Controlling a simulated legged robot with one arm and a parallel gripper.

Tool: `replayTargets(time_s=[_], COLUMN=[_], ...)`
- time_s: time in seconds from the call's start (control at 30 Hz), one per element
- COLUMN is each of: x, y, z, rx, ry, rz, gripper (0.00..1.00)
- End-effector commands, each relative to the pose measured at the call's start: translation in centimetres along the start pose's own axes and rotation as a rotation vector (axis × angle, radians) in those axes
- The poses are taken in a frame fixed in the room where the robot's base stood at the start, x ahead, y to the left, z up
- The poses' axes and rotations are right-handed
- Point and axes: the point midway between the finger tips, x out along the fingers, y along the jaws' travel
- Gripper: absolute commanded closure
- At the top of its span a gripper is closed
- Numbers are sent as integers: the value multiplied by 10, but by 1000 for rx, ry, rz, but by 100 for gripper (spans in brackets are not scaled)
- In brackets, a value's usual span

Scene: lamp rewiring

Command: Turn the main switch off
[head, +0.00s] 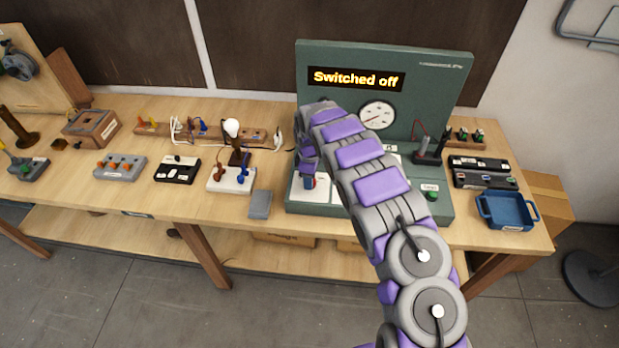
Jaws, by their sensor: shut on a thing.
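A green test console (427,68) stands on the bench, and its lit display (356,79) reads "Switched off". My gripper (309,176) points down at the left part of the console's base. It is shut on a small red-and-blue part there, which looks like the main switch (310,184). My gripper and arm hide most of this switch, so its exact position cannot be read. A round white dial (377,115) with a needle is on the console's upright panel. A green button (432,196) is on the right of the base.
A lamp with a white bulb (232,128) stands on the bench left of the console, with a grey block (260,204) in front. Small switch boxes and a wooden box (91,127) are further left. A blue tray (508,210) is at the right end.

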Motion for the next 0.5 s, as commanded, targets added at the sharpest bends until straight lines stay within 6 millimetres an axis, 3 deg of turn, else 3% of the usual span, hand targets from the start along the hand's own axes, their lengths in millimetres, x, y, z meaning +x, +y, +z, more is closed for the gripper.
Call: replayTargets(time_s=[0.07, 0.1, 0.33, 0.5], x=[-3, -3, -2, -1], y=[3, 3, 1, 1], z=[-1, -1, 0, 0], rx=[-1, 0, 0, 0], ry=[3, 3, 2, 2], rz=[9, 9, 5, 4], gripper=[91, 58, 36, 35])
